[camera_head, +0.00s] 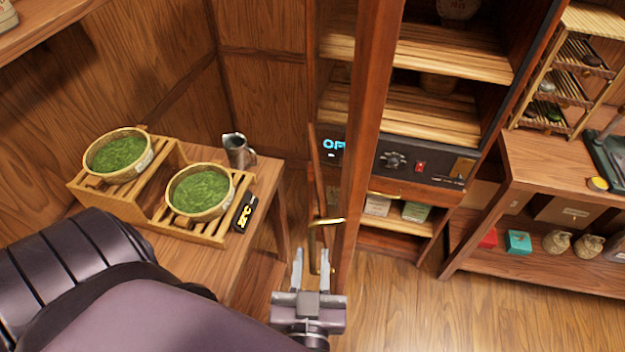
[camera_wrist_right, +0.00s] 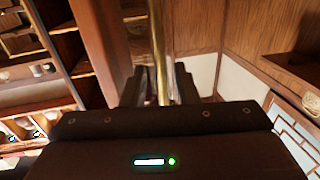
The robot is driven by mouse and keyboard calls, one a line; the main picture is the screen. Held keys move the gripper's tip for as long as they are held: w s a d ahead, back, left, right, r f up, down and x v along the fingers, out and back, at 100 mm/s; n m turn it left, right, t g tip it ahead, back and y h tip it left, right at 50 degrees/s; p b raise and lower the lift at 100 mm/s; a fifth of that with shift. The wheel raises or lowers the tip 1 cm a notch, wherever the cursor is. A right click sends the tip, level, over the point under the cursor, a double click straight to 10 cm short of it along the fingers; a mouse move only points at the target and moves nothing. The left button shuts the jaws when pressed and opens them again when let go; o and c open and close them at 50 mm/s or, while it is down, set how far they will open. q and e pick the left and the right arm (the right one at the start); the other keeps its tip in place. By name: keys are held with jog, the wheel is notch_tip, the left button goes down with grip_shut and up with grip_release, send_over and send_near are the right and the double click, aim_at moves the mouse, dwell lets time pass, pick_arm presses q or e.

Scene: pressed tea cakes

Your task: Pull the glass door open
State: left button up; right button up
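The glass door is seen nearly edge-on in the head view, its wooden frame (camera_head: 365,130) standing out in front of the cabinet. It looks partly open, though the exact angle is hard to tell. A brass handle (camera_head: 327,221) is on it, and its bar (camera_wrist_right: 160,50) runs upright in the right wrist view. My right gripper (camera_head: 311,258) is at the handle's lower part, fingers pointing at the door and spread apart. In the wrist view the bar lines up between the fingers (camera_wrist_right: 165,82), with a gap on the right; contact is not clear. My left gripper is out of view.
The cabinet has wooden shelves (camera_head: 455,115) and a panel with an OFF display (camera_head: 334,145). Left, a table holds a wooden rack (camera_head: 150,206) with two bowls of green leaves and a metal jug (camera_head: 238,150). A shelf table (camera_head: 560,165) stands right. Floor (camera_head: 440,300) front right is clear.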

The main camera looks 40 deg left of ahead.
jog(key=p+v, duration=0.1)
jog(key=v, duration=0.4)
jog(key=shift+s+r+p, duration=0.1)
jog(key=shift+s+p, duration=0.05)
jog(key=shift+p, duration=0.2)
jog(key=shift+c, duration=0.5)
